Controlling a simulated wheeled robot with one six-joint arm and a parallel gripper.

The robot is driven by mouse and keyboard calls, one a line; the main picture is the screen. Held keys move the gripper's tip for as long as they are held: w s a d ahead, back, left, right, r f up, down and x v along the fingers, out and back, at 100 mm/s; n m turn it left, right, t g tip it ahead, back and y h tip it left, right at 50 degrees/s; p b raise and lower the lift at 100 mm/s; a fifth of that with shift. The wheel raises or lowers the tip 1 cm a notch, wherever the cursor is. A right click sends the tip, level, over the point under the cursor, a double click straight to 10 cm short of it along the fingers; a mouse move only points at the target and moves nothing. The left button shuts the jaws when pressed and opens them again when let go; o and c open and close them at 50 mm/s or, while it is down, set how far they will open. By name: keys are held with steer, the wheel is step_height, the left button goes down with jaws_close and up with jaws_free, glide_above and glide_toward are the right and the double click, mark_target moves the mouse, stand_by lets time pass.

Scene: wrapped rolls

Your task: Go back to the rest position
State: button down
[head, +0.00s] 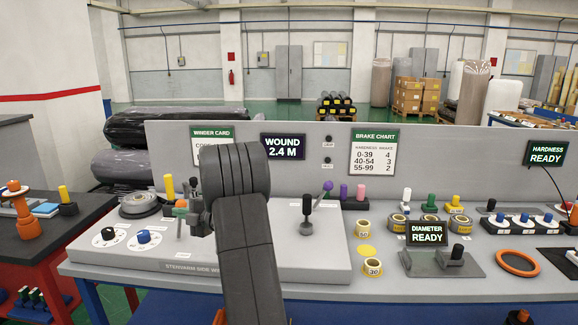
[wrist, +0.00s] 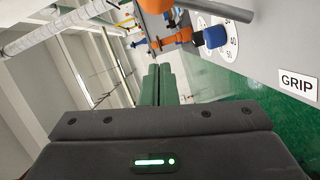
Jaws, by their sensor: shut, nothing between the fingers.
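My arm rises from the bottom of the head view and bends over the left part of the grey bench. In the head view the arm's links hide most of the gripper. The wrist view is turned on its side and shows a blue knob (wrist: 214,37) on a white dial beyond the fingers, with a GRIP label (wrist: 297,84) to the right. The fingers appear clear of the knob.
The grey bench (head: 330,262) holds a black lever (head: 307,215), tape rolls (head: 373,267), a diameter gauge (head: 455,262) and an orange ring (head: 518,263). Two dials with knobs sit at its left. A red-sided table (head: 40,250) stands left. A grey back panel (head: 300,140) carries signs.

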steer(key=s+f+n+y+b, duration=0.1)
steer(key=s+f+n+b, duration=0.3)
steer(key=s, duration=0.6)
steer(key=shift+d+f+n+t+y+b, duration=0.35)
steer(key=shift+d+n+t+y+b, duration=0.1)
steer(key=shift+n, duration=0.75)
steer(key=shift+f, duration=0.1)
